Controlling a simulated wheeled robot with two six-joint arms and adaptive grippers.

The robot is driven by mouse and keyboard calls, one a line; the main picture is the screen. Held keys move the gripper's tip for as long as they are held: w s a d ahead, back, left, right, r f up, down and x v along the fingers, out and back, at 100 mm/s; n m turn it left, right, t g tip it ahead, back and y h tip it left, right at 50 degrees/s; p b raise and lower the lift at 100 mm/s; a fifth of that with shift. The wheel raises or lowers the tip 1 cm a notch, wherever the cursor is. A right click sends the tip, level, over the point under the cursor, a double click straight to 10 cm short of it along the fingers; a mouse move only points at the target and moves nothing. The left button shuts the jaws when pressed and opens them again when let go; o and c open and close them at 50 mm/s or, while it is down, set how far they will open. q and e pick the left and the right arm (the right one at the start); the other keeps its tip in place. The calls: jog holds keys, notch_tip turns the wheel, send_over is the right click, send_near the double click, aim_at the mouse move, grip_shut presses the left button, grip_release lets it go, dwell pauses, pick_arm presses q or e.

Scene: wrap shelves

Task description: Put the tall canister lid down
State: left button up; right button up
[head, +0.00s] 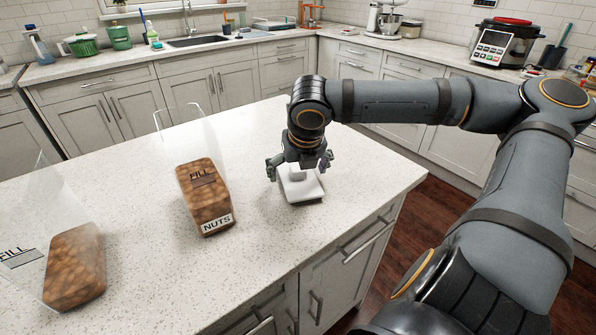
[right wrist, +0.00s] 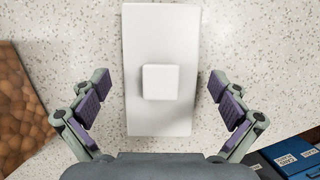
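The white rectangular lid (head: 303,192) with a square raised knob (right wrist: 160,82) lies flat on the speckled island top, near its right end. My right gripper (head: 299,168) points down over it. In the right wrist view its two fingers are open, one on each side of the knob, with clear gaps and no contact visible. A clear canister (head: 205,195) labelled NUTS, part filled with brown contents, stands left of the lid. A second clear canister (head: 75,265) with similar contents stands at the far left; its top is cut off by the frame. My left gripper is not in view.
The island top (head: 255,235) is bare between the NUTS canister and the lid, and behind the lid. The island's right edge is close to the lid. In the right wrist view, blue labelled boxes (right wrist: 285,158) show at the lower right.

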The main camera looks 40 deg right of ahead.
jog(key=shift+r, duration=0.1)
jog(key=p+v, duration=0.5)
jog(key=v, duration=0.7)
